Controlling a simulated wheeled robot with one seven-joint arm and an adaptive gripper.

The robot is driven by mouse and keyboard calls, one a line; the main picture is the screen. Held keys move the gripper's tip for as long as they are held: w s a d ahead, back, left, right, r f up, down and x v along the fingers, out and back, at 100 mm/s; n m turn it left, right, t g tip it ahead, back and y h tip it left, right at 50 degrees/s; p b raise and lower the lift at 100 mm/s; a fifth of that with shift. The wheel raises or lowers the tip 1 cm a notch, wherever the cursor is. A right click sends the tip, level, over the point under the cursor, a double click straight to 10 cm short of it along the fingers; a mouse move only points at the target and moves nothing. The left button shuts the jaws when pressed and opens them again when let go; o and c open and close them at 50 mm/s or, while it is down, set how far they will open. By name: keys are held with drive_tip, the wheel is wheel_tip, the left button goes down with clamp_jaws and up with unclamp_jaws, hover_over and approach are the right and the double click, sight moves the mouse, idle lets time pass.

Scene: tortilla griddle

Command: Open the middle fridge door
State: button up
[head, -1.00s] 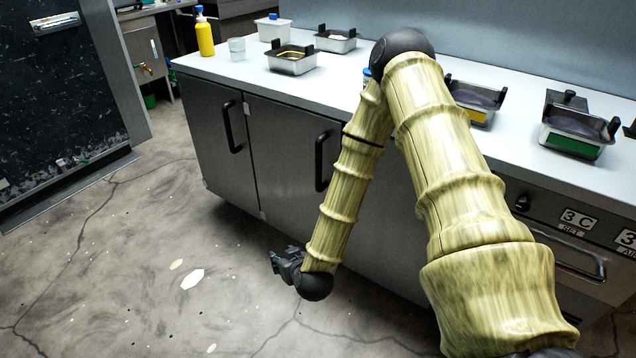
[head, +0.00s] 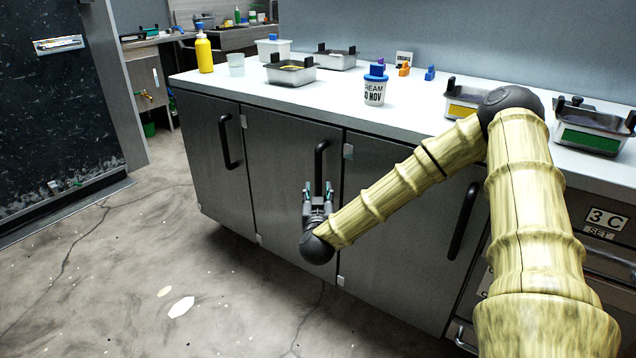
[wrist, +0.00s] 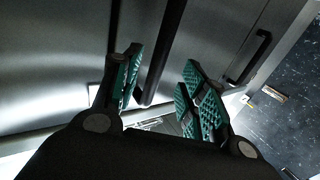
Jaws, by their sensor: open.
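The middle fridge door (head: 290,150) is a grey metal panel, closed flush between its neighbours. Its upright black bar handle (head: 321,165) stands near the door's right edge. My gripper (head: 318,188) is open in front of this door, at the lower part of the handle, with its fingers pointing up and inward. In the wrist view the handle (wrist: 163,50) runs between my gripper's two green-padded fingers (wrist: 162,82), closer to the left finger. I cannot tell whether a finger touches it. The handle's lower end is partly hidden by the gripper in the head view.
The left door (head: 208,150) and right door (head: 400,230) are closed, each with a black handle. The floor (head: 130,260) in front is clear.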

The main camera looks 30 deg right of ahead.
sight(318, 180)
drive_tip(key=b+x, duration=0.1)
drive_tip(key=x, duration=0.7)
drive_tip(key=shift+w+d+b, duration=0.2)
drive_tip(key=shift+w+b, duration=0.05)
drive_tip(key=shift+b, duration=0.1)
drive_tip(key=shift+c, duration=0.3)
clamp_jaws()
